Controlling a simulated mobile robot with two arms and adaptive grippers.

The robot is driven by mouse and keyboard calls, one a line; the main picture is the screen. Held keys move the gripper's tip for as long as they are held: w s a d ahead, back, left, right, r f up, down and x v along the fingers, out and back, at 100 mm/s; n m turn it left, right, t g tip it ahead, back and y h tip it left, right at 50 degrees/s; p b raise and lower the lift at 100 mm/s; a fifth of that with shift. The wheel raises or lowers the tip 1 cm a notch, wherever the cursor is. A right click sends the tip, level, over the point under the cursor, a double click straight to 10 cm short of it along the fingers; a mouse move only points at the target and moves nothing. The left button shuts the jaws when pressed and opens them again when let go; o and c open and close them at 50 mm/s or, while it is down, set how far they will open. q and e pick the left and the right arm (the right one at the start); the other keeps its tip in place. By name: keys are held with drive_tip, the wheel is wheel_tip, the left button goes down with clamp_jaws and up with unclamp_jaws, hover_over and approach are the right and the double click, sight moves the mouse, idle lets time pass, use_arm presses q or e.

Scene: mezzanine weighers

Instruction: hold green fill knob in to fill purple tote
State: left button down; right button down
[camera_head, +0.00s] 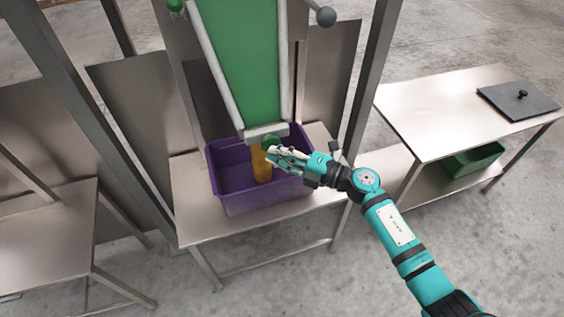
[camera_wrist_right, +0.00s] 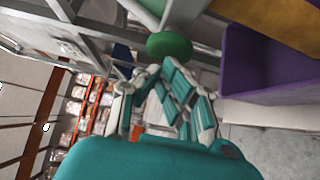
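The purple tote (camera_head: 228,158) stands on a metal table under a green chute (camera_head: 245,65). An orange-yellow column (camera_head: 261,166) stretches from the chute's mouth down into the tote, like a stream of product. The green knob (camera_head: 271,143) is at the chute's lower end, partly hidden by my right gripper (camera_head: 272,155). In the right wrist view the round green knob (camera_wrist_right: 169,46) is right at the fingertips of my right gripper (camera_wrist_right: 158,70), seemingly touching them. The fingers are not around the knob, and how far they are closed is unclear. My left gripper is out of view.
The metal table (camera_head: 195,220) carries the tote. A second table (camera_head: 425,110) at right has a dark lid (camera_head: 518,101) on top and a green bin (camera_head: 472,160) on its lower shelf. Metal posts (camera_head: 372,70) and panels stand close around the chute.

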drive_tip(key=shift+w+a+r, duration=0.1)
drive_tip(key=shift+w+a, duration=0.05)
drive_tip(key=shift+w, duration=0.5)
drive_tip(key=shift+r, duration=0.15)
idle(1.3)
idle(4.7)
